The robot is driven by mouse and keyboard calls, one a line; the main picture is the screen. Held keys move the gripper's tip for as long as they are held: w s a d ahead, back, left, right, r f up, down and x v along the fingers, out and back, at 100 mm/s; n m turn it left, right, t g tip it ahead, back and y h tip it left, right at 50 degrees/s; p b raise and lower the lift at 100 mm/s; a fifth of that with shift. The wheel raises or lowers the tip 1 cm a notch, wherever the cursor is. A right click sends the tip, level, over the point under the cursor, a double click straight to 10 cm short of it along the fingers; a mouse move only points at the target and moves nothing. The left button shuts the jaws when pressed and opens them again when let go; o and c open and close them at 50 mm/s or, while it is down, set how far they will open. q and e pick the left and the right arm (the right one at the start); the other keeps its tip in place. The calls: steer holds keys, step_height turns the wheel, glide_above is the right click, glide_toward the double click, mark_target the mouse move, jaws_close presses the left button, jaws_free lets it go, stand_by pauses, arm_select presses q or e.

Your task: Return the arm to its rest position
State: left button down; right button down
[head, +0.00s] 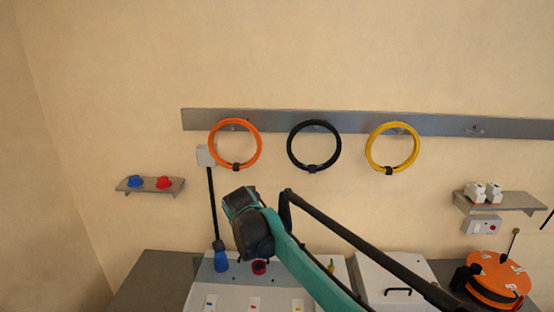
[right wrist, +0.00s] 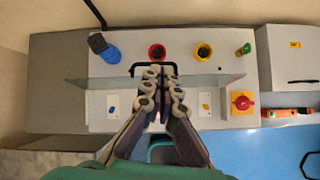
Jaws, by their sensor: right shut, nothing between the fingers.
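My right arm (head: 300,265) comes in from the lower right in the head view and ends in a dark block in front of the bender's grey panel (head: 198,292). I cannot make out the fingers there. In the right wrist view my right gripper (right wrist: 161,75) is shut and empty, its two fingers side by side over the panel (right wrist: 105,83). A black handle (right wrist: 133,69) lies partly behind the fingertips. I cannot tell whether they touch it. My left gripper is in neither view.
A white box (right wrist: 292,50) stands at right. Orange (head: 258,145), black (head: 338,145) and yellow (head: 415,148) coils hang on the wall.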

steer(key=s+d+f+m+b, duration=0.1)
steer(key=s+d+m+b, duration=0.1)
steer(key=s+d+m, duration=0.4)
steer(key=s+d+f+m+b, duration=0.2)
steer(key=s+d+m, duration=0.15)
steer(key=d, duration=0.45)
steer(key=s+d+f+m+b, duration=0.3)
steer(key=s+d+f+m, duration=0.4)
steer(key=s+f+m, duration=0.2)
steer(key=s+d+f+m+b, duration=0.4)
steer(key=s+d+f+m, duration=0.3)
steer(key=s+m, duration=0.6)
steer(key=shift+s+f+m, duration=0.25)
steer(key=shift+f+m, duration=0.5)
steer(key=shift+f, duration=0.1)
